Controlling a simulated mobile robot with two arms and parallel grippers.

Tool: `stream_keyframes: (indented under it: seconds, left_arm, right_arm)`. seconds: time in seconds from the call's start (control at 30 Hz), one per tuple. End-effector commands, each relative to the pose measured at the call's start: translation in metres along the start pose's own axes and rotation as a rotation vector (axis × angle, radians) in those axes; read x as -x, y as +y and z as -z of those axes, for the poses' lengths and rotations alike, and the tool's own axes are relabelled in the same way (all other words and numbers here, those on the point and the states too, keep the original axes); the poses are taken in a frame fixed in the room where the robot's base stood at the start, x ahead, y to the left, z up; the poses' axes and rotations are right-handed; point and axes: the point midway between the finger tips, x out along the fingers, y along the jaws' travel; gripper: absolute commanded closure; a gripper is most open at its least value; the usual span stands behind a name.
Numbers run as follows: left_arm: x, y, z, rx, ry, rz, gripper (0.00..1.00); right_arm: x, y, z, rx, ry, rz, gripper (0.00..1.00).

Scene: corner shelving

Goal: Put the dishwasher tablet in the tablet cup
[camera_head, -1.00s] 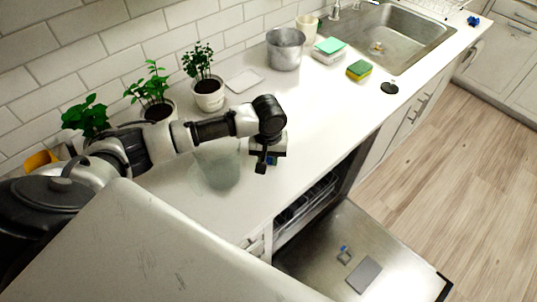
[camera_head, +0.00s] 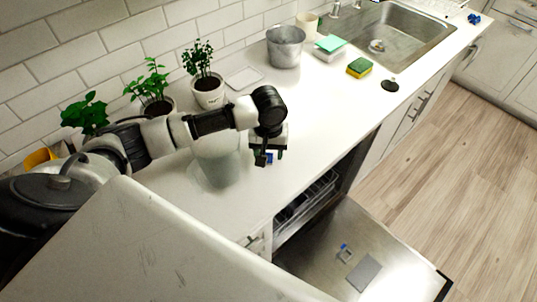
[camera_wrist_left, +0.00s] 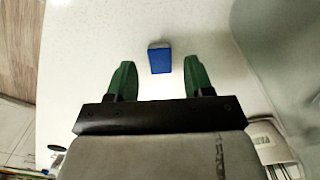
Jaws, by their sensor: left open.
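The dishwasher tablet (camera_wrist_left: 160,58), blue with a pale end, lies on the white counter. In the head view only a bit of its blue (camera_head: 270,158) shows beside the fingers. My left gripper (camera_wrist_left: 159,80) is open with its green fingers spread, and the tablet lies between and slightly beyond the fingertips, touching neither. In the head view the left gripper (camera_head: 264,157) points down over the counter near its front edge. The tablet cup (camera_head: 344,256), a small frame with a blue part, is on the open dishwasher door. My right gripper is not in view.
A grey square plate (camera_head: 364,273) lies on the dishwasher door (camera_head: 400,262). A translucent container (camera_head: 217,172) stands close beside my left arm. Potted plants (camera_head: 207,92) line the wall. A metal bucket (camera_head: 285,48) and a sponge (camera_head: 359,68) stand farther off; the counter between is clear.

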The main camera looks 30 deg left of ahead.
Motion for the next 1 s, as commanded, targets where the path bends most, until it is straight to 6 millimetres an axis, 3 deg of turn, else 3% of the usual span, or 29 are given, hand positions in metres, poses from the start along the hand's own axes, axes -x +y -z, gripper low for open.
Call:
stream_keyframes:
  seconds: [0.3, 0.5, 1.0]
  left_arm:
    - [0.068, 0.001, 0.001, 0.000, 0.004, -0.003, 0.48]
    - [0.095, 0.001, 0.000, 0.000, 0.001, -0.001, 0.48]
    - [0.102, 0.000, 0.000, 0.000, 0.000, 0.000, 0.48]
  right_arm:
    - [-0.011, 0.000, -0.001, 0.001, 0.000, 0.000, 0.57]
    - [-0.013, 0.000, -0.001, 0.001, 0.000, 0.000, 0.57]
    - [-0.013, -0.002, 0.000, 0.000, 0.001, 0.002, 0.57]
